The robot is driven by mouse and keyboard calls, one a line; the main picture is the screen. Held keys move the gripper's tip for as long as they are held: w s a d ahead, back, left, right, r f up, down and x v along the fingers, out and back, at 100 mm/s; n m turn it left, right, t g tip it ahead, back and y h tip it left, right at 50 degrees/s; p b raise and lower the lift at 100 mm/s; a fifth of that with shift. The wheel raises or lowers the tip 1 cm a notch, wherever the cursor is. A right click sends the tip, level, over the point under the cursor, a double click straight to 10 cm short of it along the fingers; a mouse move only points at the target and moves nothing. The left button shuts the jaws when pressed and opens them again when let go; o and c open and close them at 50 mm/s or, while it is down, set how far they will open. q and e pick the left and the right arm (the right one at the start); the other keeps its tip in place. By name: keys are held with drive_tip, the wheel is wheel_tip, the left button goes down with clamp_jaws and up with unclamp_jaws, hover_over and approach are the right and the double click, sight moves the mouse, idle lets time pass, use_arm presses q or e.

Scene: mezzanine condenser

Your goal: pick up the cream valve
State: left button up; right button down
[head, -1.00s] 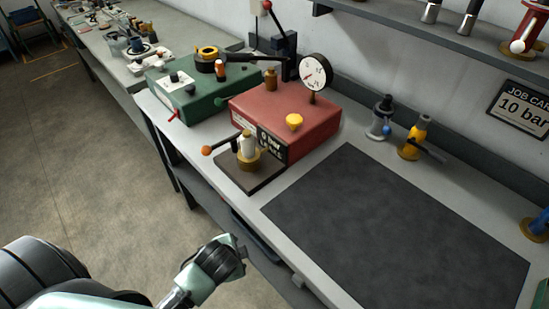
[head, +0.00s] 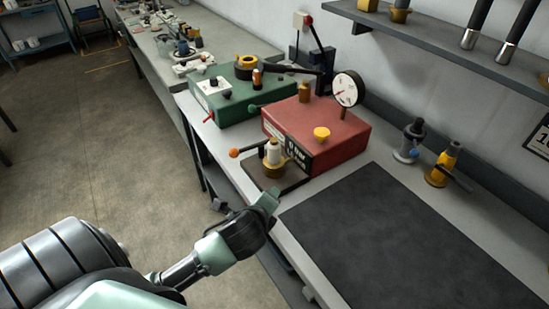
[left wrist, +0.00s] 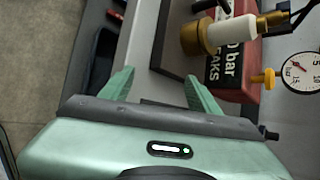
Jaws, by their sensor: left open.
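The cream valve (head: 273,152) stands upright on a dark plate in front of the red box. It has a brass base and a dark lever ending in an orange ball (head: 234,153). In the left wrist view the cream valve (left wrist: 232,40) lies at the upper right, beyond the fingers. My left gripper (head: 270,198) is near the bench's front edge, below and in front of the valve in the head view, apart from it. In the left wrist view the left gripper (left wrist: 162,85) has its two green fingers spread with nothing between them. My right gripper is not in view.
The red box (head: 318,135) carries a gauge (head: 347,89) and a yellow knob. A green box (head: 237,98) stands to its left. A grey valve (head: 409,142) and a yellow valve (head: 443,165) stand at the back right. A black mat (head: 400,245) is bare.

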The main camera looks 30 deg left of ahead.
sight(276, 141)
use_arm(q)
drive_tip(key=w+a+r+m+t, duration=0.1)
drive_tip(key=w+a+r+m, duration=0.1)
drive_tip(key=w+m, duration=0.1)
drive_tip(key=w+a+r+m+t+y, duration=0.1)
drive_tip(key=w+a+r+m, duration=0.1)
drive_tip(key=w+r+m, duration=0.1)
drive_tip(key=w+a+r+m+t, duration=0.1)
drive_tip(key=w+r+m+t, duration=0.1)
drive_tip(key=m, duration=0.4)
drive_tip(key=shift+w+a+r+y, duration=0.2)
drive_tip(key=shift+w+r, duration=0.05)
drive_tip(key=shift+w, duration=0.4)
drive_tip(key=shift+w+a+r+y, duration=0.2)
drive_tip(key=shift+w+r, duration=0.05)
drive_tip(key=shift+w, duration=0.35)
drive_tip(key=p+x, duration=0.1)
drive_tip(key=x, duration=0.5)
drive_tip(key=shift+d+p, duration=0.25)
drive_tip(key=shift+p, duration=0.1)
drive_tip(key=shift+w+a+f, duration=0.15)
drive_tip(key=shift+w+f, duration=0.05)
drive_tip(key=shift+w, duration=0.2)
clamp_jaws()
drive_tip(key=shift+r, duration=0.1)
